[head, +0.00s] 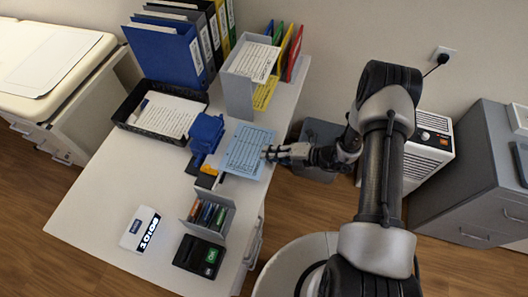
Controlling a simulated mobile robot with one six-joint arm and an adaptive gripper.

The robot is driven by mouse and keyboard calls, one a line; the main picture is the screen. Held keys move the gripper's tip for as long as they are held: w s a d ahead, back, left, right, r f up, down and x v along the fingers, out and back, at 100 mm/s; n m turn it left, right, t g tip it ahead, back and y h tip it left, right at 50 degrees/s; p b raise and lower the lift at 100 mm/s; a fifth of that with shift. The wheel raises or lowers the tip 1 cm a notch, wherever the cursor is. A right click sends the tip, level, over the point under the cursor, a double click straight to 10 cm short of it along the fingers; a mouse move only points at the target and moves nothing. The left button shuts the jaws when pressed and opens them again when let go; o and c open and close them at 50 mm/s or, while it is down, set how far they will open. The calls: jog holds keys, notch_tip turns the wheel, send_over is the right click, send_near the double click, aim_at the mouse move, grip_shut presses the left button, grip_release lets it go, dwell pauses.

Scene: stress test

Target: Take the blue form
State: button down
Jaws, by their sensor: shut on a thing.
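The blue form (248,151) is a light blue sheet with printed lines, near the right edge of the white desk. My gripper (270,153) comes in from the right and is shut on the form's right edge. The form looks flat; I cannot tell whether it is lifted off the desk or still touching it. The fingertips are small in this view.
A grey file holder (238,92) with papers and coloured folders stands behind the form. A blue object (206,132) is left of it. A black tray (126,112), binders (163,55), a card holder (224,201) and a clock (140,228) share the desk (110,185).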

jog(key=f+v, duration=0.1)
jog(key=v, duration=0.7)
jog(key=shift+s+d+f+p, duration=0.3)
jog(key=shift+d+p, duration=0.15)
jog(key=shift+d, duration=0.25)
